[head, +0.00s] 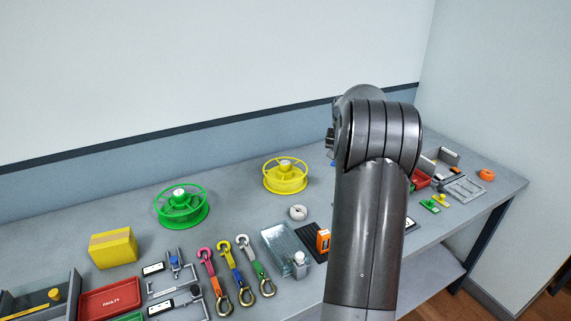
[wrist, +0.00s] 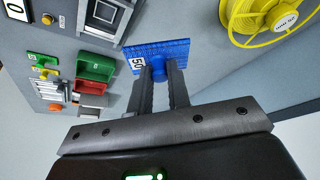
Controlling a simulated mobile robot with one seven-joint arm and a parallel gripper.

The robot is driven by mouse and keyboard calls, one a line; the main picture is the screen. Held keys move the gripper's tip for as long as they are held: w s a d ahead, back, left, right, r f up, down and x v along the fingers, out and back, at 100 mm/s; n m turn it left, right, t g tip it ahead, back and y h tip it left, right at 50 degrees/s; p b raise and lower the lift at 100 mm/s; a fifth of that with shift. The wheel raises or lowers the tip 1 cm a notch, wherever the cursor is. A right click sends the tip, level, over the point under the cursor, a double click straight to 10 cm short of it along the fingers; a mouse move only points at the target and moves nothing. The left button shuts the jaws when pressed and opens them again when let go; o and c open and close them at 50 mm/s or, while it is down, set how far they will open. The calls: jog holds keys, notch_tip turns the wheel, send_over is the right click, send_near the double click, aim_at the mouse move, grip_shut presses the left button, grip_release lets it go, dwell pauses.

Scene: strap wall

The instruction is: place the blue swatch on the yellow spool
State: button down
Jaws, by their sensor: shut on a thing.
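The blue swatch (wrist: 178,47) is a flat blue ribbed piece with a white "50" label and a blue knob. In the wrist view my gripper (wrist: 160,70) is shut on its knob. I cannot tell how far the swatch is above the bench. In the head view my arm hides most of my gripper; a small blue bit (head: 333,163) shows at the arm's left edge.
A green spool (head: 182,206) stands left of the yellow one. A white ring (head: 298,212), a clear tray (head: 284,246) and several straps with hooks lie in front. Red and green bins (wrist: 95,66) are left of the swatch in the wrist view. A wall runs behind the bench.

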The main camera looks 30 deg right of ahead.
jog(key=w+a+r+n, duration=0.1)
jog(key=w+a+n, duration=0.1)
jog(key=w+a, duration=0.4)
send_over(286, 177)
jog(key=s, duration=0.1)
jog(key=shift+y, duration=0.3)
jog(key=f, duration=0.4)
jog(key=a+f, duration=0.1)
jog(key=f, duration=0.1)
jog(key=shift+s+f, duration=0.2)
jog(key=shift+f, duration=2.1)
jog(key=c, duration=1.4)
grip_release()
jog(key=shift+f, duration=0.15)
jog(key=shift+o, duration=0.2)
